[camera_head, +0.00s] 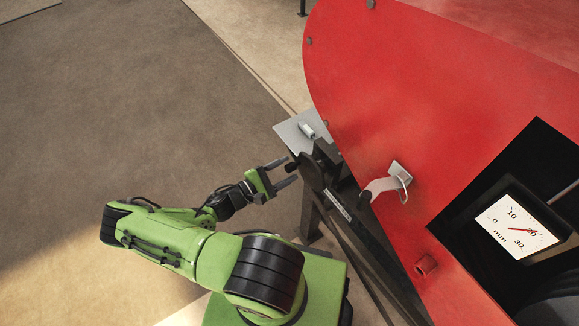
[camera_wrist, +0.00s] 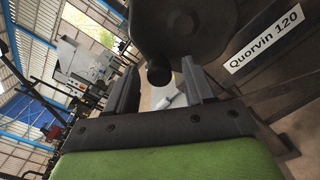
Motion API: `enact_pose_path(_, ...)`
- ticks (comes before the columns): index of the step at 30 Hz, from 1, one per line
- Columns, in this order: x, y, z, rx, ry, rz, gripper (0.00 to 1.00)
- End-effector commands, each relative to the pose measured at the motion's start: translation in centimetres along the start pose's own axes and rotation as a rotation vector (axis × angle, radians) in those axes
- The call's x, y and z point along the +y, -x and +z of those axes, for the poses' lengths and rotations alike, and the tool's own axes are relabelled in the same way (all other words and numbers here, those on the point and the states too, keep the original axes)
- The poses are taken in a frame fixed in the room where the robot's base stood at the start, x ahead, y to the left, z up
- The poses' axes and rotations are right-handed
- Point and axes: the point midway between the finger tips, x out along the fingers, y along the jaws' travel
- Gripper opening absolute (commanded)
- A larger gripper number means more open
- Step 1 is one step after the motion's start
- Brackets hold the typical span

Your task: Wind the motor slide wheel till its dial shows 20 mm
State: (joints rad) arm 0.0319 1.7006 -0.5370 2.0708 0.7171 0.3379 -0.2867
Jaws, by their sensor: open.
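The motor slide wheel (camera_head: 312,172) is a dark round handwheel on the press's side frame. It fills the top of the wrist view (camera_wrist: 190,22), partly cut off. Its dark crank knob (camera_wrist: 158,74) sticks out toward my gripper (camera_wrist: 158,62). My gripper is open, with one finger on each side of the knob; I cannot tell whether either finger touches it. In the head view, the gripper (camera_head: 289,171) is just left of the wheel. The white mm dial (camera_head: 517,228) has a red needle pointing at about 20, its tip covering part of that number.
The large red press guard (camera_head: 420,90) rises right of the wheel, with a grey bent lever (camera_head: 381,186) on it. A dark frame bar carries a "Quorvin 120" label (camera_wrist: 263,40). A grey plate (camera_head: 299,128) lies behind the wheel. Open floor (camera_head: 110,110) is at left.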

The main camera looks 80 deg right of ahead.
Motion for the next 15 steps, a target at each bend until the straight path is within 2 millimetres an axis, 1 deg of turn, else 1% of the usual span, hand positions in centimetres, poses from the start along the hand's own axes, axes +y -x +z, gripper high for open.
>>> enact_pose_path(1, -0.1, -0.8, 0.0, -0.003, 0.0, -0.002, 0.53)
enact_pose_path(4, 0.0, -1.8, 0.0, -0.001, 0.0, -0.001, 0.53)
enact_pose_path(12, 0.0, -2.0, -0.1, 0.001, 0.0, 0.001, 0.53)
enact_pose_path(14, 0.0, -2.0, -0.1, 0.001, 0.0, 0.0, 0.46)
enact_pose_path(15, 0.0, -2.0, -0.1, 0.001, 0.0, 0.0, 0.4)
